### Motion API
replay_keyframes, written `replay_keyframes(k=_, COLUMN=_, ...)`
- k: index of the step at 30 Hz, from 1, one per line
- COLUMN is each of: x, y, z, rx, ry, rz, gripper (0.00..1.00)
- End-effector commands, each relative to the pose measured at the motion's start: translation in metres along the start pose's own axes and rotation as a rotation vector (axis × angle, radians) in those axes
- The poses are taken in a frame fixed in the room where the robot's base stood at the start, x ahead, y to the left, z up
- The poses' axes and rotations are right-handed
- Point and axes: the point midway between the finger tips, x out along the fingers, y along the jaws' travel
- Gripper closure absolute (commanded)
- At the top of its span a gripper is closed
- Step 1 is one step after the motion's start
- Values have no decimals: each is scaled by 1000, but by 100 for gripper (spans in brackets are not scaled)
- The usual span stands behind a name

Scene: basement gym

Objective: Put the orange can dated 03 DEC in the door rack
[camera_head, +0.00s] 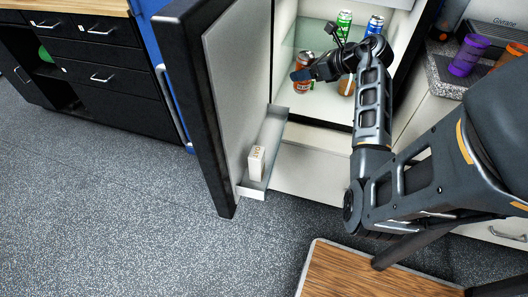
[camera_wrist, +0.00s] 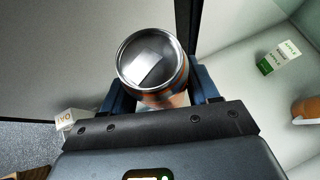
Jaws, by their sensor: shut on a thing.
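My gripper (camera_head: 306,74) reaches into the open fridge and is shut on an orange can (camera_head: 303,87). In the wrist view the can (camera_wrist: 153,58) sits between the two blue fingers, its silver lid facing the camera. I cannot read a date on it. The can is near the fridge's left side, by the door opening; whether it touches the shelf I cannot tell. The door rack (camera_head: 262,155) is a pale tray low on the inside of the open door, to the left. It holds a small white carton (camera_head: 256,163) near its front end; the rest looks empty.
A green can (camera_head: 344,20) and a blue can (camera_head: 375,24) stand at the back of the fridge. An orange-brown item (camera_head: 346,86) is under my arm. The open fridge door (camera_head: 207,110) stands to the left. A wooden-topped stool or table (camera_head: 360,275) is in front.

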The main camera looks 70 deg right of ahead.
Motion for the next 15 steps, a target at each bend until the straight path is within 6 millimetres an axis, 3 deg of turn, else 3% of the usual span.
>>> replay_keyframes(k=1, x=8, y=-2, z=-19, rx=8, ry=5, rz=-9, gripper=87)
replay_keyframes(k=3, x=13, y=-4, z=-36, rx=11, ry=11, rz=-23, gripper=87)
replay_keyframes(k=6, x=17, y=-6, z=-49, rx=14, ry=15, rz=-36, gripper=87)
replay_keyframes(k=10, x=28, y=2, z=-56, rx=13, ry=19, rz=-38, gripper=87)
replay_keyframes(k=15, x=56, y=29, z=-61, rx=13, ry=20, rz=-36, gripper=87)
